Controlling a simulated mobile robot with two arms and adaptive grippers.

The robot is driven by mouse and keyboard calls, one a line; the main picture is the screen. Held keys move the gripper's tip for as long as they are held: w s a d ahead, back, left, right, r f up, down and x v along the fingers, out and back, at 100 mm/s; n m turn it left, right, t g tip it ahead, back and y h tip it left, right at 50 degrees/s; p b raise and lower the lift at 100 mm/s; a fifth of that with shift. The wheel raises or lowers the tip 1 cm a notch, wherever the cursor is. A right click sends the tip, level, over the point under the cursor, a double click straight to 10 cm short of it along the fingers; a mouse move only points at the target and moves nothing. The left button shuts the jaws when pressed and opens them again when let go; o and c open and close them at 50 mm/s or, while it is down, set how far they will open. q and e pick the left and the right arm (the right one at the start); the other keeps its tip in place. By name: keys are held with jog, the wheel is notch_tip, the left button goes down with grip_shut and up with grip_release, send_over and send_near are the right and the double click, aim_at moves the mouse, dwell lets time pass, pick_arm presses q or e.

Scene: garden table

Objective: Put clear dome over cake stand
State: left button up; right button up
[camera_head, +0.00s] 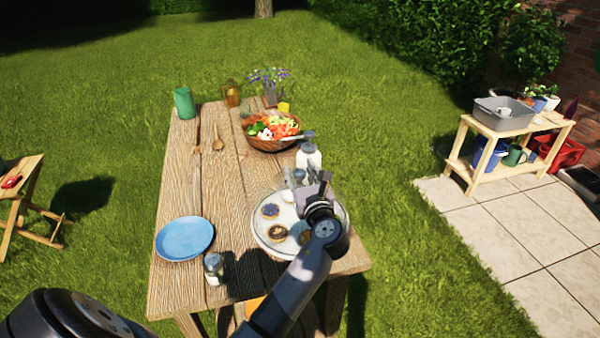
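The cake stand (262,238) is a round, pale plate near the front right of the wooden table, with several small round cakes or doughnuts on it. My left gripper (314,184) is above the far right part of the stand, and my arm hides the stand's front right. Its fingers are small and seen from behind, so I cannot tell whether they are open or shut. Faint clear edges show around the stand and gripper. They may belong to the clear dome, but I cannot tell its exact position or whether it is held. My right gripper is not in view.
On the wooden table (178,286) are a blue plate (184,238), a small jar (213,268), a salad bowl (272,144), a white bottle (308,158), wooden utensils (218,138) and a green pitcher (184,103). The table's left middle is clear.

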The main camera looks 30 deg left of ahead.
pick_arm(q)
jog(key=shift+o, duration=0.6)
jog(key=shift+f, duration=0.1)
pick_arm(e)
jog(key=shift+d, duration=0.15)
pick_arm(q)
jog(key=shift+f, duration=0.1)
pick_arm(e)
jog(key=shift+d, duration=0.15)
pick_arm(q)
jog(key=v, duration=1.2)
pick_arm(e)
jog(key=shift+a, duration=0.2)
